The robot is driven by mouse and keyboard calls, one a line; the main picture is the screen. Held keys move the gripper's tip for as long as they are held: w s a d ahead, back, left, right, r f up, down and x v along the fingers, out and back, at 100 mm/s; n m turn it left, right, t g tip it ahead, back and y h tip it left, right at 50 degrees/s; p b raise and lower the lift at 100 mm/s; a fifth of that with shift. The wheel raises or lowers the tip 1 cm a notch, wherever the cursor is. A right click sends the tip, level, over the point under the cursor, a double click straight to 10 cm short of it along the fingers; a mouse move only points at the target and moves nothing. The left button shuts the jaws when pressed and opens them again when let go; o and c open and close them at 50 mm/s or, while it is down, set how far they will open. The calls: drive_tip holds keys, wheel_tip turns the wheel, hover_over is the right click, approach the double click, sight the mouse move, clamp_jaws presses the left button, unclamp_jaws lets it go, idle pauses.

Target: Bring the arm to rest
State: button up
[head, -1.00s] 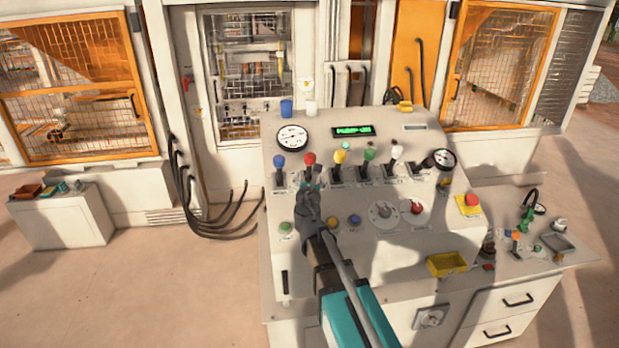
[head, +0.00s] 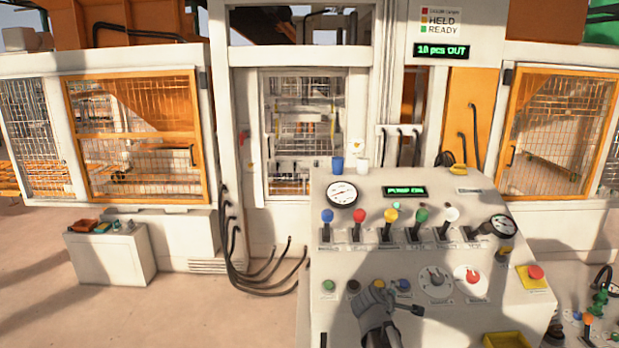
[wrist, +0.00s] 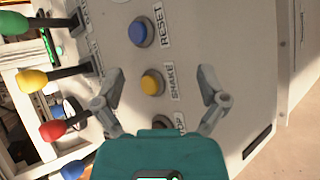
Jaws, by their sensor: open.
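My gripper (head: 396,298) is open and empty in the head view, low over the sloped control console (head: 340,262) by its row of buttons. It hides part of that row. In the wrist view the open fingers (wrist: 161,84) sit either side of the yellow SHAKE button (wrist: 151,83), above the panel; contact cannot be told. The blue RESET button (wrist: 142,33) is beyond them, and a dark STOP button (wrist: 160,121) is partly hidden by my gripper body. The blue (head: 327,215), red (head: 361,215), yellow (head: 392,215), green (head: 421,215) and white (head: 451,214) levers stand above the gripper.
A yellow tray (head: 503,340) and a red stop button (head: 536,273) are at the console's right. Gauges (head: 342,194) and a PUMP ON display (head: 404,190) are near its top. An overhead display (head: 444,51) reads 10 pcs OUT.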

drive_tip(key=s+a+f+m+g+y+b, duration=0.2)
drive_tip(key=s+f+m, duration=0.4)
drive_tip(key=s, duration=0.3)
drive_tip(key=s+a+f+m+g+y+b, duration=0.3)
drive_tip(key=s+a+f+m+g+y, duration=0.2)
drive_tip(key=s+f, duration=0.3)
drive_tip(key=shift+s+f+m+g, duration=0.2)
drive_tip(key=shift+s+m+g, duration=0.15)
drive_tip(key=shift+m+g, duration=0.5)
